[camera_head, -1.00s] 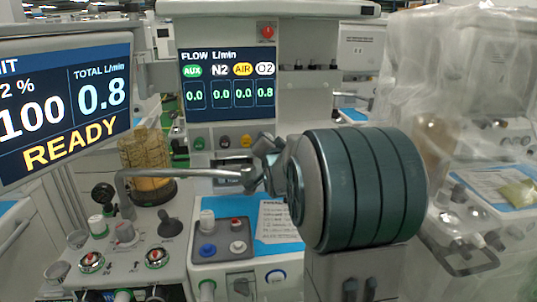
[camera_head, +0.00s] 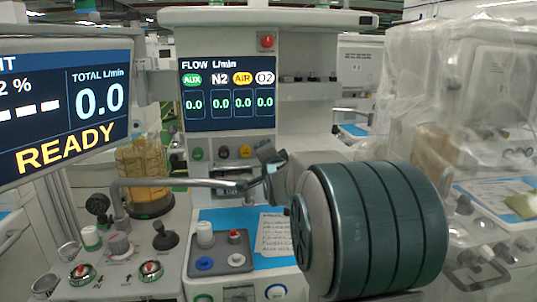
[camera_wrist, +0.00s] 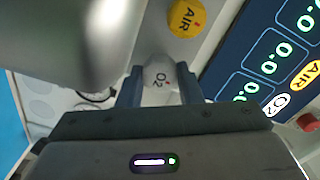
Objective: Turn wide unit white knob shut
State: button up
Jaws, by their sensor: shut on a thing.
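The white O2 knob (camera_wrist: 157,76) sits between the two fingers of my gripper (camera_wrist: 160,88) in the wrist view. The fingers are shut on it from both sides. In the head view my gripper (camera_head: 267,155) is at the right end of the knob row, and the white knob is hidden behind it. The flow display (camera_head: 228,95) reads 0.0 under AUX, N2, AIR and O2. The left screen (camera_head: 62,110) shows total 0.0, dashes for the percentage, and READY.
The yellow AIR knob (camera_wrist: 186,18) is close beside the white knob. Green (camera_head: 198,153) and dark (camera_head: 222,152) knobs continue the row leftward. A metal pipe (camera_head: 175,182) crosses in front, near my gripper. A plastic-covered unit (camera_head: 450,90) stands at right.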

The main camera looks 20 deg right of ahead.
jog(key=o, duration=1)
jog(key=shift+c, duration=0.2)
jog(key=v, duration=1.4)
jog(key=shift+w, duration=0.1)
